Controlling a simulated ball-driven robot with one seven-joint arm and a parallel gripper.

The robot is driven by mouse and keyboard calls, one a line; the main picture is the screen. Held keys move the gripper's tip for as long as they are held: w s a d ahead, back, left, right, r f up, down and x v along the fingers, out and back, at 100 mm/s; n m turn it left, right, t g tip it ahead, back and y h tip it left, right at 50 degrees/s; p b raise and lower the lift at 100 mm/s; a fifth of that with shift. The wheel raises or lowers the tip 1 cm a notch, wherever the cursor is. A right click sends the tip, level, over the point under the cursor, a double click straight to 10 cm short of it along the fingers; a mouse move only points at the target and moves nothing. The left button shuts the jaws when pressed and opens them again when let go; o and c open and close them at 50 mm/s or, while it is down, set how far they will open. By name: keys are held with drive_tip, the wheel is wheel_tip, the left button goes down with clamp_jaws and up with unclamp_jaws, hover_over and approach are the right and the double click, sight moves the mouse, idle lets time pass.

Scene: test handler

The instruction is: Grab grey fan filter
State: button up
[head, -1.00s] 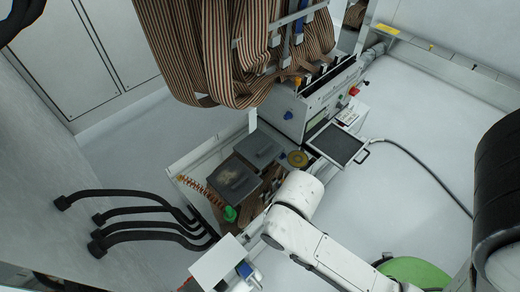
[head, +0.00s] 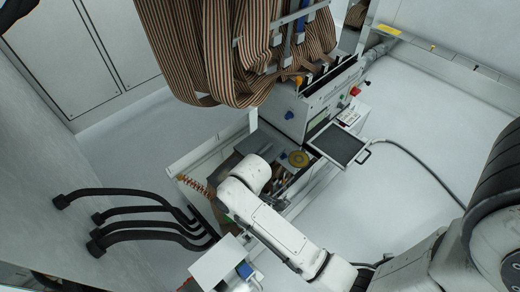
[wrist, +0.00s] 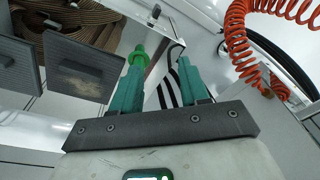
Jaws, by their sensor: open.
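Two dark grey square plates with raised handles, which look like fan filters, show at the upper left of the wrist view: a nearer grey plate (wrist: 84,74) and another grey plate (wrist: 18,62) at the edge. In the head view the far grey plate (head: 262,143) lies on the bench, partly behind my arm; the near one is mostly hidden. My gripper (wrist: 160,64) has two teal fingers, apart and empty, to the right of the plates and touching neither. My arm hides it in the head view.
A green knobbed item (wrist: 138,56) appears by the left fingertip. An orange coiled hose (wrist: 238,45) hangs at right in the wrist view. Black hoses (head: 140,225) run left of the bench; a framed dark panel (head: 340,145) sticks out from the machine. Striped ribbon cables (head: 215,55) hang above.

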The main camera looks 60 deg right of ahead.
drive_tip(key=w+d+f+n, duration=0.2)
drive_tip(key=w+d+n, duration=0.1)
drive_tip(key=w+d, duration=0.3)
drive_tip(key=n+g+h+b, duration=0.1)
drive_tip(key=n+b, duration=0.3)
drive_tip(key=n, duration=0.3)
hover_over(265, 148)
wheel_tip(265, 148, down, 3)
drive_tip(key=shift+r, duration=0.2)
wheel_tip(265, 148, down, 6)
drive_tip(key=b, duration=0.4)
drive_tip(key=shift+s+r, duration=0.1)
drive_tip(key=shift+s, duration=0.05)
drive_tip(key=shift+c, duration=0.2)
clamp_jaws()
